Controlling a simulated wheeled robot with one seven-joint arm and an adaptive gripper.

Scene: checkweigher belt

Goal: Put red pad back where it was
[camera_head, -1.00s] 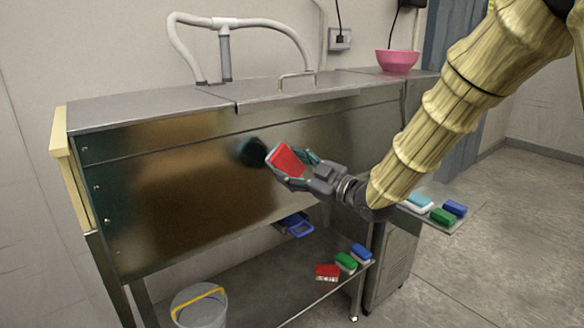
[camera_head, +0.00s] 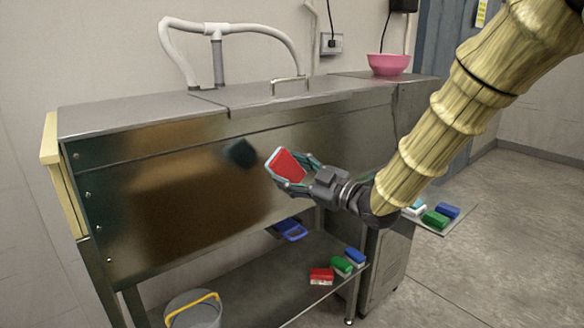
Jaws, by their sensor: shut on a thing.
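A red pad (camera_head: 287,166) is held in my gripper (camera_head: 286,169), raised in front of the metal front panel of the checkweigher cabinet (camera_head: 140,205). The fingers are closed around the pad's edges and its red face shows toward me. A second red pad or brush with a pale base (camera_head: 321,276) lies on the lower shelf (camera_head: 262,282). Beside it are a green one (camera_head: 341,266) and a blue one (camera_head: 355,257). My wrist and arm hide part of the cabinet's right end.
A side shelf (camera_head: 432,227) at the right holds a white-and-teal pad (camera_head: 413,208), a green pad (camera_head: 435,220) and a blue pad (camera_head: 448,211). A pink bowl (camera_head: 389,64) stands on top. A grey bucket (camera_head: 195,312) sits lower left; a blue-handled item (camera_head: 290,230) is under the cabinet.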

